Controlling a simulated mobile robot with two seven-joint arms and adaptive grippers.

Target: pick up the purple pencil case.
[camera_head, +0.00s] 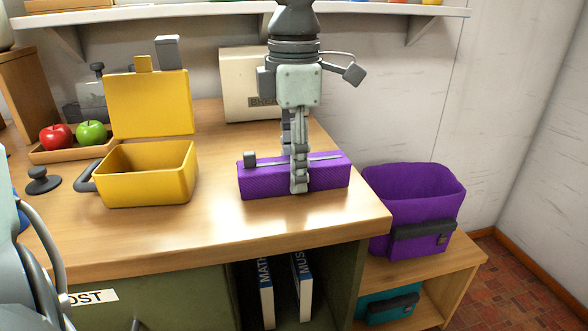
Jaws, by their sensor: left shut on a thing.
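The purple pencil case (328,172) is a long box shape with a grey zip line along its top and a small dark tab at its left end. It is on the wooden counter near the right edge, or very close above it; I cannot tell which. My left gripper (299,180) points down from above and is shut on the middle of the case, with one finger in front of its near side. The far finger is hidden behind the case. My right gripper is not in view.
An open yellow box (146,188) with a raised lid stands left of the case. A wooden tray (70,156) holds a red and a green apple. A bread box (247,84) stands behind. A purple tub (413,192) sits on a lower shelf at right. An upper shelf (200,19) spans the wall.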

